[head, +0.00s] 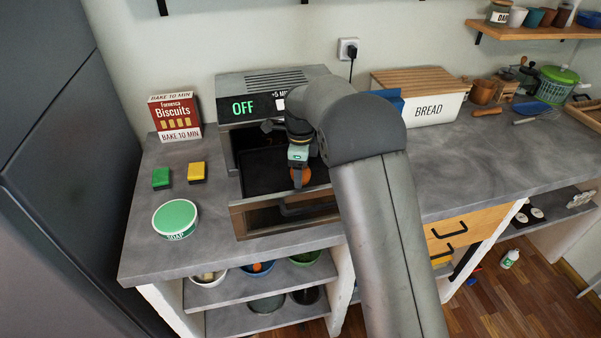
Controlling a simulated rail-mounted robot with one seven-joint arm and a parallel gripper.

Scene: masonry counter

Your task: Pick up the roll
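A small orange-brown round thing, which looks like the roll (305,176), shows at the black tray (262,180) of the oven (228,85). My gripper (299,178) is over the tray and right at the roll, overlapping it in the picture. My arm comes from the lower right and hides the oven's right side. The fingers are small and partly cover the roll, so I cannot tell whether they are closed on it. I also cannot tell whether the roll rests on the tray or is lifted.
The oven display reads OFF. A biscuit box (176,118), green sponge (160,179), yellow sponge (197,172) and soap tub (175,219) stand left of the oven. A bread bin (428,110) stands to the right. The counter right of my arm is mostly clear.

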